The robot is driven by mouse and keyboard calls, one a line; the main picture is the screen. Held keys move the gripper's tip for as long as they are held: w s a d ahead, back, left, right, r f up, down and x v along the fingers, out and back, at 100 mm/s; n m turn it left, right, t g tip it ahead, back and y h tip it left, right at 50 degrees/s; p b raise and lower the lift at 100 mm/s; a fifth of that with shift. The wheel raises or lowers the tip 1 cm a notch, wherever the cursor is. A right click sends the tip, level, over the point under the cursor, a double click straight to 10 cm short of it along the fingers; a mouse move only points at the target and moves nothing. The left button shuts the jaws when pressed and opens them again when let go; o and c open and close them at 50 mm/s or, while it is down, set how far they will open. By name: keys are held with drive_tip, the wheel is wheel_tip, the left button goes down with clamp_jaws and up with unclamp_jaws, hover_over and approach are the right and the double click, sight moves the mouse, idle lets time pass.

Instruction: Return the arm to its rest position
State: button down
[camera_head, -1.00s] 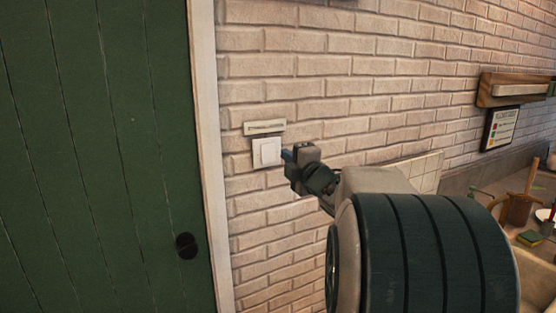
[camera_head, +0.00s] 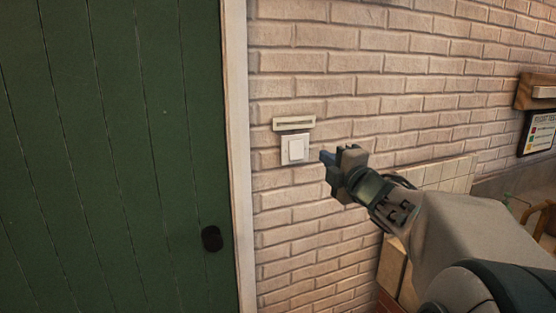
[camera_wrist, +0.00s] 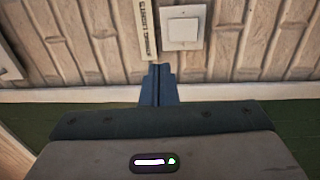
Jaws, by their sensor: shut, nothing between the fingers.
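My gripper (camera_head: 325,160) is in front of the brick wall, to the right of a white light switch (camera_head: 295,149) and apart from it in the picture. Its fingers are together and hold nothing. In the wrist view, the shut blue-grey fingers (camera_wrist: 158,84) point toward the wall, and the switch (camera_wrist: 182,30) shows above them, a little to the right. My arm reaches in from the lower right of the head view.
A small label plate (camera_head: 294,124) is fixed above the switch. A green door (camera_head: 120,150) with a dark round knob (camera_head: 212,238) and a pale frame fills the left. A wooden shelf (camera_head: 538,92) and a framed chart (camera_head: 538,133) hang at the right.

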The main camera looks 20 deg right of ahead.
drive_tip(key=shift+f, duration=0.1)
drive_tip(key=s+a+f+m+g+h, duration=0.2)
drive_tip(key=s+a+f+m+g, duration=0.15)
drive_tip(key=f+m, duration=0.35)
drive_tip(key=s+a+f+m+g+h, duration=0.2)
drive_tip(key=s+a+f+m+g, duration=0.1)
drive_tip(key=f+m+g, duration=0.3)
drive_tip(key=s+a+f+m+g+y, duration=0.3)
drive_tip(key=s+a+f+m+g, duration=0.2)
drive_tip(key=s+a+f, duration=0.7)
drive_tip(key=s+g, duration=0.1)
drive_tip(key=s, duration=0.2)
drive_tip(key=shift+m+g, duration=0.3)
drive_tip(key=shift+g, duration=0.05)
drive_tip(key=shift+f, duration=0.1)
